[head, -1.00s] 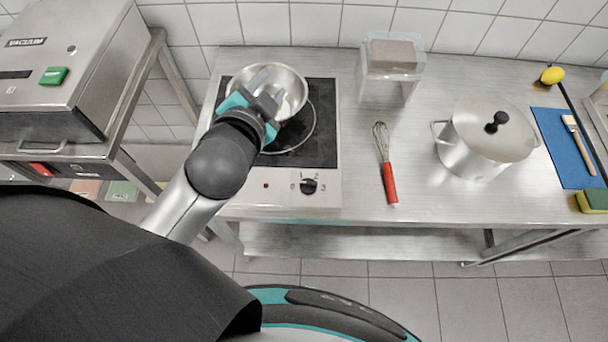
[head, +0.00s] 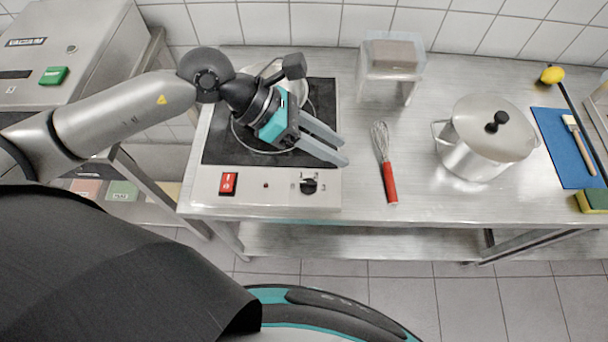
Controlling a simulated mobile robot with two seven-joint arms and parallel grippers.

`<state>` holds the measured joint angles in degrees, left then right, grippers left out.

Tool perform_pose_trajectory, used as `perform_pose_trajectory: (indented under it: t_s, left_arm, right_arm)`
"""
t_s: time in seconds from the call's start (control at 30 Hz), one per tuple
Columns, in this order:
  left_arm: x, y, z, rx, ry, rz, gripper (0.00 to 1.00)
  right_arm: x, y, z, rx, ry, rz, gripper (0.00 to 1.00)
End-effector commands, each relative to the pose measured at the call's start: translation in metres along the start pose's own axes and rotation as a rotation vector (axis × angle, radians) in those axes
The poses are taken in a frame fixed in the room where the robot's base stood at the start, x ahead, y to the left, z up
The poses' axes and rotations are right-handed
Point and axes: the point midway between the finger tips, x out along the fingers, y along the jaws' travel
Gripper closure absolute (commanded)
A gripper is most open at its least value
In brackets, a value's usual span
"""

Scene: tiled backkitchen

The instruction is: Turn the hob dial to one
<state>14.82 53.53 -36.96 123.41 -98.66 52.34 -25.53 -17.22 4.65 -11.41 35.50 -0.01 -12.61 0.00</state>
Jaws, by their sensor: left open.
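The hob (head: 218,152) is a black plate with a steel front panel on the steel counter. Its black dial (head: 309,186) sits on the right part of that panel, with small markings around it that are partly visible. A red switch (head: 228,184) is at the panel's left. My left gripper (head: 340,158) is open and empty, its two grey fingers pointing right and down, above the hob's right front edge and a little behind the dial. It appears apart from the dial. A steel pan (head: 297,84) on the hob is mostly hidden behind the gripper. My right gripper is not in view.
A whisk (head: 389,180) with a red handle lies right of the hob. A lidded pot (head: 470,149) and a clear stand (head: 391,70) are further right and back. A vacuum machine (head: 50,50) stands at the left. The counter front between whisk and pot is clear.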

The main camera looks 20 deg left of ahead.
Motion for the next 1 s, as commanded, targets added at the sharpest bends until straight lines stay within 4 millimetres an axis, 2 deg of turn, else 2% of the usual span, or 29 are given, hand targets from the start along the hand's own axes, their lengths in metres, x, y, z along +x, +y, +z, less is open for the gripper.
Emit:
perform_pose_trajectory:
  t_s: [0.03,0.1,0.2,0.3,0.4,0.57,1.0]
  left_arm:
    - [-0.008,0.013,-0.023,0.052,0.117,0.030,0.59]
    - [-0.020,0.026,-0.051,0.106,0.254,0.060,0.59]
    - [-0.037,0.041,-0.077,0.151,0.397,0.093,0.59]
    - [-0.048,0.049,-0.092,0.172,0.476,0.110,0.59]
    - [-0.048,0.052,-0.098,0.177,0.502,0.113,0.59]
    - [-0.030,0.054,-0.107,0.176,0.500,0.110,0.59]
    - [0.051,0.068,-0.149,0.174,0.497,0.110,0.59]
  right_arm:
    - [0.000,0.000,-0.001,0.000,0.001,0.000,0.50]
    - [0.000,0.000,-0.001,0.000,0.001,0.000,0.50]
    - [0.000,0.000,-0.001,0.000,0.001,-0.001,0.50]
    - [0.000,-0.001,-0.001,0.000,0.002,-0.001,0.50]
    - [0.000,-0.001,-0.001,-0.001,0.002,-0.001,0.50]
    - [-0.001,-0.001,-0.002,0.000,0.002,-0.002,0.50]
    - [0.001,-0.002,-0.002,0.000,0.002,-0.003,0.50]
